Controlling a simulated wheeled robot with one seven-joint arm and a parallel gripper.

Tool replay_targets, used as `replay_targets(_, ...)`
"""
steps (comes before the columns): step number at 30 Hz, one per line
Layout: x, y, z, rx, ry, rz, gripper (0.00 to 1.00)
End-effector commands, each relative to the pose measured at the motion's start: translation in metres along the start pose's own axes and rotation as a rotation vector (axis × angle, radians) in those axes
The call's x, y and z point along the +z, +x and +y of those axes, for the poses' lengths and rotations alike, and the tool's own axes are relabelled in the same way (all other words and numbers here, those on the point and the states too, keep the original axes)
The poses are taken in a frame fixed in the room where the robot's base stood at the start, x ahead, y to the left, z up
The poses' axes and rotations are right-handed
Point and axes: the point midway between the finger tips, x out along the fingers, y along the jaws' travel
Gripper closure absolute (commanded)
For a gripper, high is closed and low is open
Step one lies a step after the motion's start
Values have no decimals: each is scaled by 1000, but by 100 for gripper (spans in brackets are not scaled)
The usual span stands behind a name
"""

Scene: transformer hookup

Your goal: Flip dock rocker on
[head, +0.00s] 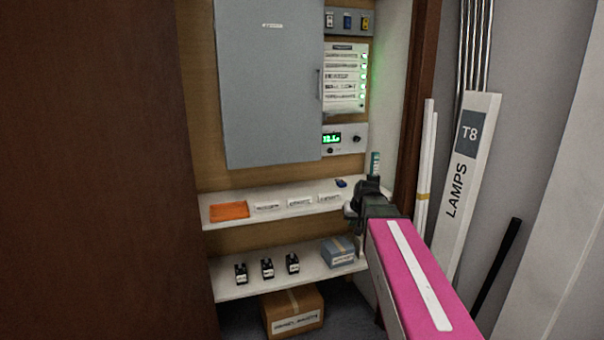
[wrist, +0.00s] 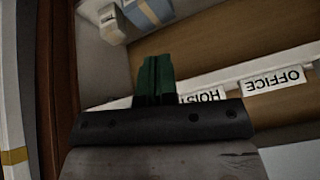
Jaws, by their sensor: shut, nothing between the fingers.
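My gripper (head: 366,192) is at the right end of the upper shelf, in front of the cabinet's right wall. In the wrist view its dark green fingers (wrist: 154,78) are together with nothing between them. The wrist view appears upside down. I cannot pick out the dock rocker: no readable label says dock. A plate with three small switches (head: 347,21) is at the top right of the back board. Below it is a white labelled panel (head: 345,78) with several green lights; its writing is too small to read. My gripper is below both and apart from them.
A grey cabinet door (head: 268,90) stands left of the panels. The upper shelf holds an orange tray (head: 229,211) and white label plates (head: 267,207); the wrist view shows OFFICE (wrist: 272,84). Several items fill the lower shelf (head: 230,290). A T8 lamp box (head: 465,160) leans at right.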

Motion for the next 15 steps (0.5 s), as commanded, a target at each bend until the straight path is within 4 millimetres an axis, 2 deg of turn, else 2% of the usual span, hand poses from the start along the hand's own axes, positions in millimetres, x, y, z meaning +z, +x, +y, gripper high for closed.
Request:
replay_targets(1,26,12,0,9,6,-42,100)
replay_targets(6,97,43,3,46,23,-172,100)
replay_targets(12,179,68,7,93,40,-321,100)
replay_targets(15,212,75,9,115,47,-380,100)
